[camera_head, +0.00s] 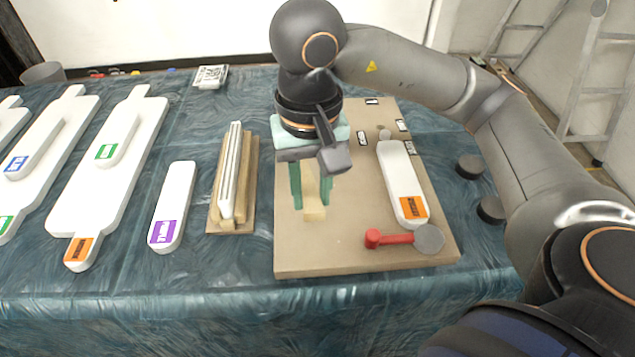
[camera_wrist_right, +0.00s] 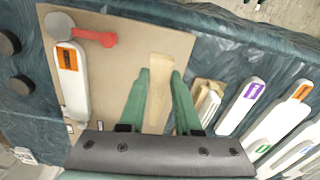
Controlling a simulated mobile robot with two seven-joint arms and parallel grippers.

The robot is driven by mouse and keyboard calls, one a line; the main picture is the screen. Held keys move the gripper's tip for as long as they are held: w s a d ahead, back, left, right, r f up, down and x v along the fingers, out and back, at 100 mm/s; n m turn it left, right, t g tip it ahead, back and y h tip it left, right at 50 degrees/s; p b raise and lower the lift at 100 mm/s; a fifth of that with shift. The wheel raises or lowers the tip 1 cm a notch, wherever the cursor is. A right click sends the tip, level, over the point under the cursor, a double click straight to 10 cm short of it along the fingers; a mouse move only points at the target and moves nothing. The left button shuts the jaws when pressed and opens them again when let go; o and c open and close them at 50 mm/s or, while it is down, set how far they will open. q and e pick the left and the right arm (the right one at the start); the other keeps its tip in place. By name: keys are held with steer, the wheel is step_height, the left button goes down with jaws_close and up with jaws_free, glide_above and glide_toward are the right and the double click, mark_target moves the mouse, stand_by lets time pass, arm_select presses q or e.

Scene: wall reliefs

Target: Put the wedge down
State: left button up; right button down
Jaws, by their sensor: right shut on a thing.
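The wedge (camera_wrist_right: 157,95) is a pale wooden piece, seen long between my right gripper's green fingers in the right wrist view. My left gripper is in neither view.
On the board lie a white piece with an orange label (camera_head: 397,175) and a red-handled tool with a grey round head (camera_head: 429,238). Left of it is a wooden rack of white strips (camera_head: 232,180), then several white paddle shapes (camera_head: 120,165). Two dark discs (camera_head: 490,209) sit right.

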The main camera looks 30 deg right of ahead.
mark_target(310, 176)
steer(key=w, duration=0.1)
steer(key=w+d+f, duration=0.2)
steer(key=shift+w+f, duration=0.25)
steer(key=shift+w, duration=0.15)
steer(key=w+f, duration=0.1)
steer(key=w+d+f, duration=0.1)
steer(key=f, duration=0.1)
steer(key=w+d+f+b, duration=0.1)
steer(key=shift+w+f, duration=0.15)
steer(key=shift+f, duration=0.1)
steer(key=shift+w+f, duration=0.2)
steer(key=shift+f, duration=0.1)
steer(key=shift+w+d+f, duration=0.1)
steer(key=shift+f, duration=1.45)
steer(key=shift+f+b, duration=0.25)
steer(key=shift+b, duration=0.1)
steer(key=c, duration=0.6)
jaws_free()
steer(key=shift+r, duration=0.1)
